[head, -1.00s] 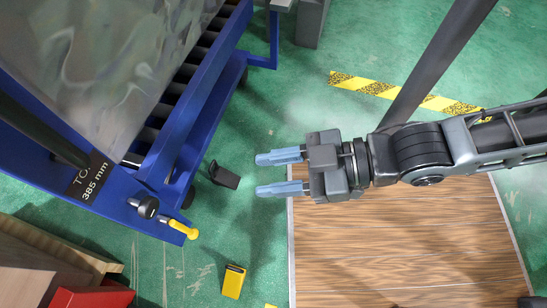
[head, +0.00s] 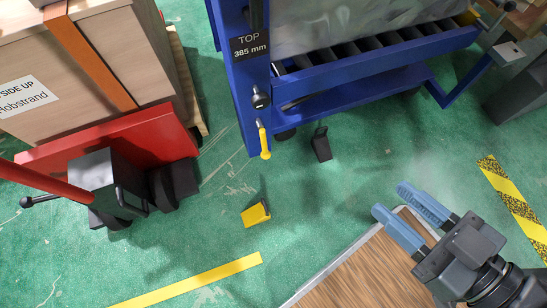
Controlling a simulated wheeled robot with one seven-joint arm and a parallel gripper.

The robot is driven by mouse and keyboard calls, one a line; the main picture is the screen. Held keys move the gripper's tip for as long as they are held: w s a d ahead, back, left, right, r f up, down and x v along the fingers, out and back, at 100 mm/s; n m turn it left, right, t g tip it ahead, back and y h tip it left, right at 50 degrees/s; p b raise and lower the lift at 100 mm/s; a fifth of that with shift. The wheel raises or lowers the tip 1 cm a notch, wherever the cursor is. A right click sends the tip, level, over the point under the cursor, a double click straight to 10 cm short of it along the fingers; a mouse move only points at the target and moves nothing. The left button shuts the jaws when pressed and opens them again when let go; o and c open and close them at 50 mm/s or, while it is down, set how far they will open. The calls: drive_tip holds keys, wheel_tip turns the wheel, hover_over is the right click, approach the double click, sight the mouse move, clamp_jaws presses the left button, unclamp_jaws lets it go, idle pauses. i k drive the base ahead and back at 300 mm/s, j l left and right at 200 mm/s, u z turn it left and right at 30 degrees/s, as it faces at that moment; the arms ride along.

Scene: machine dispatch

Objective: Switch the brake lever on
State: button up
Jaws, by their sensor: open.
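A blue cart (head: 345,95) stands at the top of the head view. On its near-left post are a black knob (head: 261,100) and, below it, a lever with a yellow grip (head: 264,142) pointing down. A black pedal-like piece (head: 321,144) sits low beside the cart, near a wheel. No part is labelled as the brake lever, so I cannot tell which it is. My gripper (head: 390,200) is at the lower right, open and empty. Its two blue fingers point up-left, apart from the cart and all these parts.
A red pallet truck (head: 130,140) with a large carton (head: 90,60) stands at the left. A small yellow block (head: 255,214) is on the green floor. A wooden board (head: 365,275) lies under my arm. Green floor is open between gripper and cart.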

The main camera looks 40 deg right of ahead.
sight(266, 154)
drive_tip(key=k, duration=0.15)
drive_tip(key=i+u, duration=0.2)
drive_tip(key=u, duration=0.2)
drive_tip(key=i+u, duration=0.2)
drive_tip(key=u, duration=0.15)
drive_tip(key=i+l+u, duration=0.2)
drive_tip(key=u, duration=0.2)
